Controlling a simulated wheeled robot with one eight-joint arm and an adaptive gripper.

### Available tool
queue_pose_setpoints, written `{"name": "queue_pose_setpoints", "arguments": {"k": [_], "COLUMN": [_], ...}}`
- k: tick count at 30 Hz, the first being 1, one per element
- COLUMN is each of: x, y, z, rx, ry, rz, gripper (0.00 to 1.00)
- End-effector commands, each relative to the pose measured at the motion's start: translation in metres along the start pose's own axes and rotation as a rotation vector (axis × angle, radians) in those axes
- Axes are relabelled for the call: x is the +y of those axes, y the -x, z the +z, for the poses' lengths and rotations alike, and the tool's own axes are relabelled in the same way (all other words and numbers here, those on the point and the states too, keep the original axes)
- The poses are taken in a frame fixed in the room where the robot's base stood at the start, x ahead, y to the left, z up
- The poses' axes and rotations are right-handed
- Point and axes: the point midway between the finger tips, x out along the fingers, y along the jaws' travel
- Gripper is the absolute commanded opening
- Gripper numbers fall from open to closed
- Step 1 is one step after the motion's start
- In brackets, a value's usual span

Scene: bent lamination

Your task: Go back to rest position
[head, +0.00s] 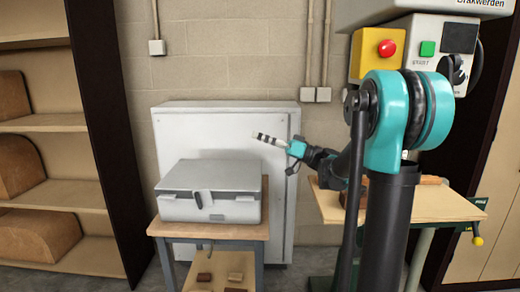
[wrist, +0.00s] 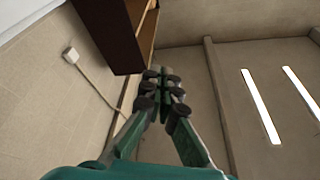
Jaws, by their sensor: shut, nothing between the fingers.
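My gripper (head: 257,134) shows in the head view at the end of my bent arm. It points left and slightly up, in the air above and to the right of a closed grey case. In the wrist view my gripper (wrist: 163,76) has its two green fingers with black joints brought together at the tips. Nothing shows between them. The wrist view looks toward the upper wall, a dark shelf edge and the ceiling, and no object is close to the fingertips.
The grey case (head: 210,196) sits on a small wooden table (head: 175,229) before a white cabinet (head: 225,125). A machine with a yellow-and-red button box (head: 377,53) and a wooden worktop (head: 450,207) stands right. Shelves (head: 60,122) stand left.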

Motion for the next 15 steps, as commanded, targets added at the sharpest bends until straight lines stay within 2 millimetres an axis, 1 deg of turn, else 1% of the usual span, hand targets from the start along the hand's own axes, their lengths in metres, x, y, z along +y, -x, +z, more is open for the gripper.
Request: {"name": "queue_pose_setpoints", "arguments": {"k": [2, 4, 5, 7, 8, 11, 12, 14, 15], "x": [-0.002, -0.004, -0.005, -0.008, -0.01, -0.015, -0.017, -0.021, -0.023], "y": [-0.002, -0.003, -0.003, -0.002, -0.001, 0.01, 0.018, 0.033, 0.045], "z": [-0.004, 0.001, 0.007, 0.028, 0.04, 0.094, 0.117, 0.152, 0.174], "rx": [-0.002, -0.021, -0.039, -0.102, -0.138, -0.286, -0.347, -0.436, -0.492], "ry": [-0.001, -0.013, -0.024, -0.065, -0.088, -0.182, -0.222, -0.277, -0.311], "rz": [0.001, 0.012, 0.022, 0.059, 0.082, 0.195, 0.252, 0.344, 0.409], "gripper": [0.0, 0.0, 0.0, 0.0, 0.0, 0.0, 0.0, 0.0, 0.0]}}
